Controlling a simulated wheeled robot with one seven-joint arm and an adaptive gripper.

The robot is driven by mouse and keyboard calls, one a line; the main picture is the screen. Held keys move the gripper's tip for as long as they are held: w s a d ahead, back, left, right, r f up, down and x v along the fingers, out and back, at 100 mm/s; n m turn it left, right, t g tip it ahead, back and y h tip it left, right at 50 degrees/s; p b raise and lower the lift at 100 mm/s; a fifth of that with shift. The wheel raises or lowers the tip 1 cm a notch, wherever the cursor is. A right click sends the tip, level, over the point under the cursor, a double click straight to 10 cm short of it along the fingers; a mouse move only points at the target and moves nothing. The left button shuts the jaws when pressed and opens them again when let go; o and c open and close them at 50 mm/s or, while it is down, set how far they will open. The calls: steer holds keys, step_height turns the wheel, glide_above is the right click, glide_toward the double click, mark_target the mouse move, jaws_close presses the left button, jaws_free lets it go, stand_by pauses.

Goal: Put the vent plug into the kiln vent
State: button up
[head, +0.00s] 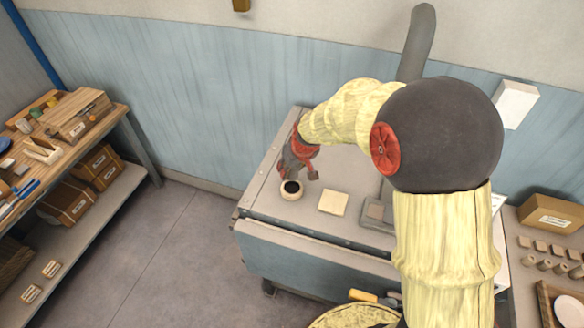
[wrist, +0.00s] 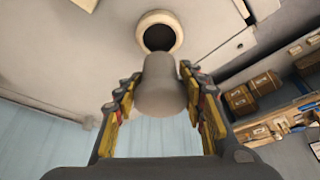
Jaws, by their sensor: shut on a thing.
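The kiln vent is a round cream collar with a dark hole (head: 291,189) on the kiln's grey top. In the wrist view the vent (wrist: 160,33) is straight ahead, near the top of the picture. The vent plug (wrist: 160,88) is a grey-beige tapered cylinder. My gripper (wrist: 163,92) is shut on the plug, a finger on each side of it. The plug's narrower end overlaps the lower edge of the hole in the wrist view; I cannot tell if it touches the collar. In the head view my gripper (head: 300,172) is just above the vent, and the plug is mostly hidden.
A square cream block (head: 333,202) lies on the kiln top (head: 262,202), right of the vent. A grey flue pipe (head: 418,45) rises behind my arm. A shelf (head: 95,215) with boxes stands at left; a bench with small parts is at right. The floor between is clear.

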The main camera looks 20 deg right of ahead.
steer(key=shift+f+b, duration=0.95)
steer(key=shift+f, duration=0.9)
steer(key=shift+f+b, duration=1.5)
steer(key=shift+f, duration=0.15)
steer(key=shift+s+f, duration=0.15)
steer(key=shift+f, duration=0.15)
steer(key=shift+s+f, duration=0.1)
steer(key=o, duration=1.4)
steer(key=shift+f, duration=0.1)
steer(key=shift+r, duration=0.55)
steer(key=v, duration=1.1)
steer(key=shift+s, duration=0.1)
